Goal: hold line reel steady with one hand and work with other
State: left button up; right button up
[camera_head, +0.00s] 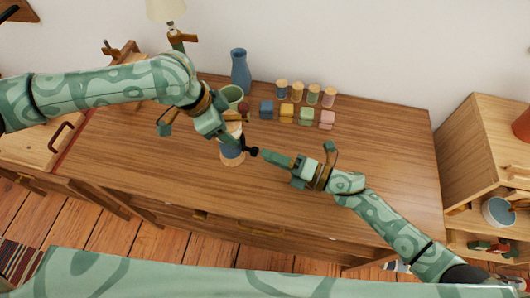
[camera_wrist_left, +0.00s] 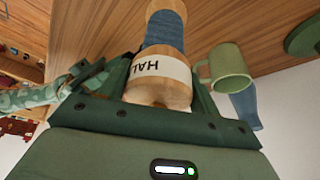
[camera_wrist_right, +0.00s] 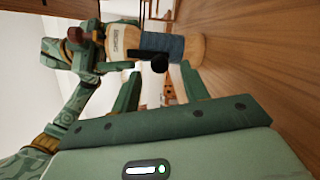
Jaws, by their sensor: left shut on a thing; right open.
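The line reel (camera_head: 232,153) is a wooden spool wound with blue line, upright on the wooden desk. The left wrist view shows its pale lettered band and blue winding (camera_wrist_left: 164,30). My left gripper (camera_head: 229,127) is shut on the reel's upper part, which it partly hides. A black crank knob (camera_head: 252,151) sticks out from the reel's right side. My right gripper (camera_head: 266,156) is open beside the knob. In the right wrist view, the knob (camera_wrist_right: 159,63) appears between the open fingers, with no clear contact visible.
A green mug (camera_head: 232,95) stands just behind the reel, near a blue vase (camera_head: 240,70). Several small jars (camera_head: 313,95) and coloured blocks (camera_head: 286,112) stand at the back. The desk's front (camera_head: 180,185) and right are clear. A shelf (camera_head: 480,135) stands at the right.

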jog(key=v, duration=0.9)
jog(key=shift+d, duration=0.25)
pick_arm(q)
jog(key=o, duration=1.2)
jog(key=shift+o, duration=0.2)
